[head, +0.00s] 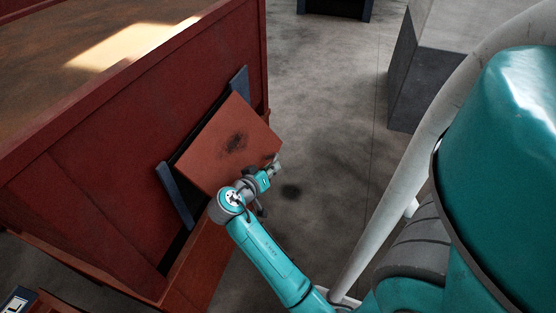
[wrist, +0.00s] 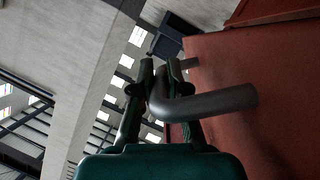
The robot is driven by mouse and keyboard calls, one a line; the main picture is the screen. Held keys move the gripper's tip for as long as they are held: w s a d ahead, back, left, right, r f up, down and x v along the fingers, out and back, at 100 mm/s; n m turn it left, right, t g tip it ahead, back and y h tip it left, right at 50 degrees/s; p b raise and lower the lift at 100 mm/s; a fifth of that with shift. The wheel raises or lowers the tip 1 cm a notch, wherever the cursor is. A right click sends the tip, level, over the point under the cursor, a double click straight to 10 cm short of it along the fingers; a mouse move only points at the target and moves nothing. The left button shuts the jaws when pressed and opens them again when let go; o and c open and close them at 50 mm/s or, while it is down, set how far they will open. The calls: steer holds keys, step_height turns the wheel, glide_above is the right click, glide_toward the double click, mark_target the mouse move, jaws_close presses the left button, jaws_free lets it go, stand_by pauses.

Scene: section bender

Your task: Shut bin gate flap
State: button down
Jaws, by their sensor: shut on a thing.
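The bin gate flap (head: 222,145) is a rust-red panel with a dark smudge. It stands tilted out from the bin wall, with a dark gap behind its upper left edge. In the wrist view the flap (wrist: 240,70) fills the right side, and a bent grey bar handle (wrist: 220,102) sticks out from it. My gripper (head: 272,170) is at the flap's lower right edge in the head view. In the wrist view my gripper (wrist: 152,78) is shut on the bent end of the handle. The handle is hard to make out in the head view.
The large red bin (head: 110,125) fills the left. Blue-grey side rails (head: 176,195) flank the flap opening. A grey block (head: 412,85) stands at the upper right. Concrete floor (head: 320,100) between bin and block is open. A white curved pipe (head: 400,190) crosses the right.

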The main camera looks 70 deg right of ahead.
steer(key=shift+w+a+f, duration=0.1)
steer(key=shift+w+f, duration=1.3)
steer(key=shift+f, duration=0.25)
steer(key=c, duration=1.2)
jaws_free()
steer(key=shift+a, duration=0.1)
steer(key=v, duration=1.2)
steer(key=shift+s, duration=0.1)
